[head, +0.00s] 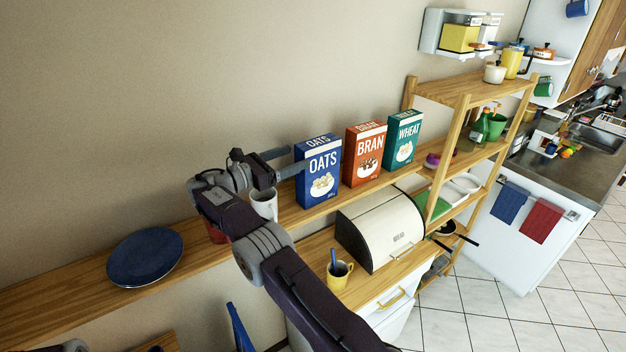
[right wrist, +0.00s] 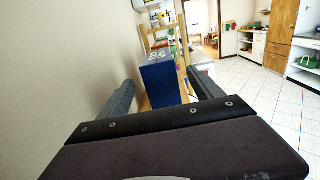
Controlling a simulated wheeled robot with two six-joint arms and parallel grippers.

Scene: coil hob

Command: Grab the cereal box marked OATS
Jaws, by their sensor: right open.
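The blue cereal box marked OATS (head: 319,182) stands upright on the wooden wall shelf, at the left end of a row of three boxes. My right gripper (head: 299,160) is open at the box's left side, with its near finger overlapping the front edge of the box in the head view. In the right wrist view the blue box (right wrist: 162,82) shows straight ahead between the two spread fingers. Whether the fingers touch it cannot be told. My left gripper is not in view.
The red BRAN box (head: 364,155) and teal WHEAT box (head: 403,141) stand to the right. A white cup (head: 264,206) is close beside my right arm. A blue plate (head: 145,257) lies further left. A bread bin (head: 383,232) and yellow mug (head: 339,275) stand below.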

